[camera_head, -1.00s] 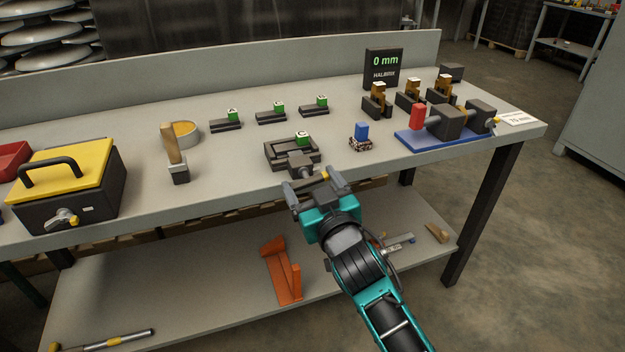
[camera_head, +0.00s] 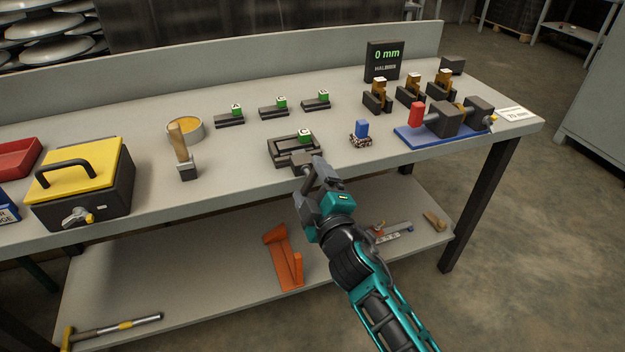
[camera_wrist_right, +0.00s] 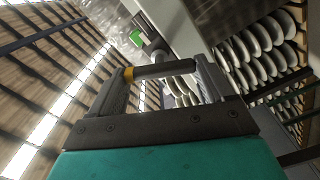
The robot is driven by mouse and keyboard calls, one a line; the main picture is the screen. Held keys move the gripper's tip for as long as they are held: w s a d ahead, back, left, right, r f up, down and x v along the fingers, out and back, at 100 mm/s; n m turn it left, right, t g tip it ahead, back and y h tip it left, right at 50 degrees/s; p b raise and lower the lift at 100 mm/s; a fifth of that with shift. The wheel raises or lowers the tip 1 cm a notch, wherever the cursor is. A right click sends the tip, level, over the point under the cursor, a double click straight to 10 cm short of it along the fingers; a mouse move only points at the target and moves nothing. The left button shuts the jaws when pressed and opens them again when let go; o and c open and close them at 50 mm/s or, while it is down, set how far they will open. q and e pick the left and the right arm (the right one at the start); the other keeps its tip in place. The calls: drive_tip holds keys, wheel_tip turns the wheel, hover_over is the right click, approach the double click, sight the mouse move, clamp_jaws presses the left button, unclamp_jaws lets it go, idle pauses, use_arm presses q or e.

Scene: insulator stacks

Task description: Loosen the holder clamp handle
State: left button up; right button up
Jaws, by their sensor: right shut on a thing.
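The dark holder (camera_head: 279,154) sits at the front edge of the bench, with a green block marked C (camera_head: 304,133) in it. Its dark clamp block (camera_head: 302,169) is at the front side. My right gripper (camera_head: 317,177) is at the clamp, its jaws turned steeply. In the right wrist view, the clamp handle (camera_wrist_right: 163,71), a dark bar with a yellow end, spans between the two fingers, and my gripper is shut on it. In the head view my gripper mostly hides the handle. My left gripper is not in view.
A blue block on a patterned base (camera_head: 361,130) stands right of the holder. A blue fixture (camera_head: 420,138) with a red part is further right. A wooden-handled tool (camera_head: 181,150) and a yellow-lidded box (camera_head: 80,175) stand left. An orange bracket (camera_head: 285,260) lies on the lower shelf.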

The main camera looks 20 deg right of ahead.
drive_tip(key=n, duration=0.6)
drive_tip(key=shift+p, duration=0.3)
idle(0.4)
drive_tip(key=o, duration=0.9)
drive_tip(key=shift+o, duration=0.2)
drive_tip(key=shift+f, duration=0.1)
